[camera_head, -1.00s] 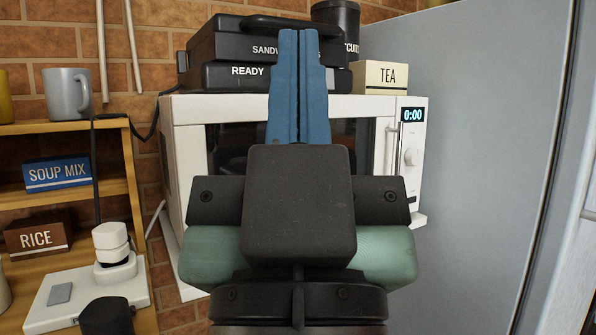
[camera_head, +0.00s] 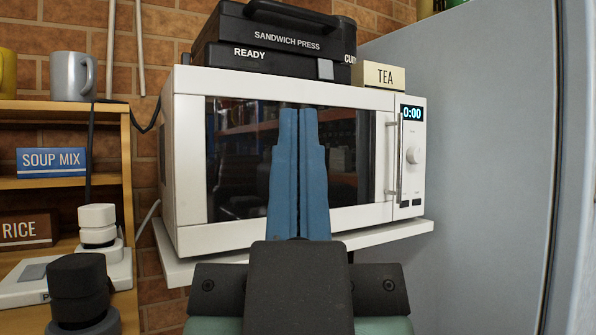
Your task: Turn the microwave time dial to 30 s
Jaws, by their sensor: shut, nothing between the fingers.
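The white microwave (camera_head: 225,237) stands on a white wall shelf, with its dark glass door shut. Its control panel is on the right side, with a display (camera_head: 412,113) reading 0:00. The round white time dial (camera_head: 415,155) is below the display, to the right of the door handle (camera_head: 393,160). My gripper (camera_head: 299,112) is in front of the door, its two blue fingers pointing up and together, with nothing between them. It is left of the dial in the picture and apart from it. The fingers hide part of the door glass.
A black sandwich press (camera_head: 285,40) and a TEA box (camera_head: 383,77) sit on the microwave. A grey fridge (camera_head: 490,170) stands close on the right. At left, wooden shelves (camera_head: 70,108) hold a grey mug (camera_head: 72,76), a SOUP MIX box (camera_head: 52,162) and a RICE box (camera_head: 22,230).

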